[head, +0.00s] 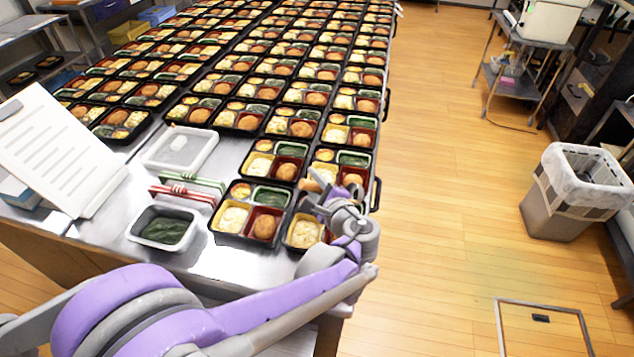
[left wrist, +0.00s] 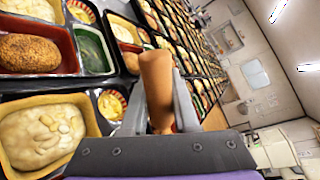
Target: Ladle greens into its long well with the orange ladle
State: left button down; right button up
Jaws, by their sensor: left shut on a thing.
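My left gripper (head: 335,205) is over the nearest bento trays at the table's right edge. In the left wrist view it is shut on the orange ladle (left wrist: 157,85), whose handle stands between the fingers. The ladle's bowl is hidden, so I cannot tell whether it holds greens. A white tub (head: 139,231) of dark greens (head: 165,230) stands at the table's front left. A bento tray (head: 240,240) beside my gripper has greens in its long well (head: 270,197). The gripper partly covers the nearest right tray, including its long well. My right gripper is out of view.
Rows of filled bento trays cover the table beyond. Open floor and a bin (head: 565,205) are right.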

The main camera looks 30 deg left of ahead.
pick_arm(q)
jog(key=w+d+r+m+y+p, duration=0.1)
jog(key=w+d+r+m+y, duration=0.2)
jog(key=w+d+r+m, duration=0.4)
notch_tip(320, 180, up, 3)
jog(key=m, duration=0.2)
jog(key=shift+m, duration=0.4)
jog(key=shift+s+r, duration=0.1)
jog(key=shift+a, duration=0.15)
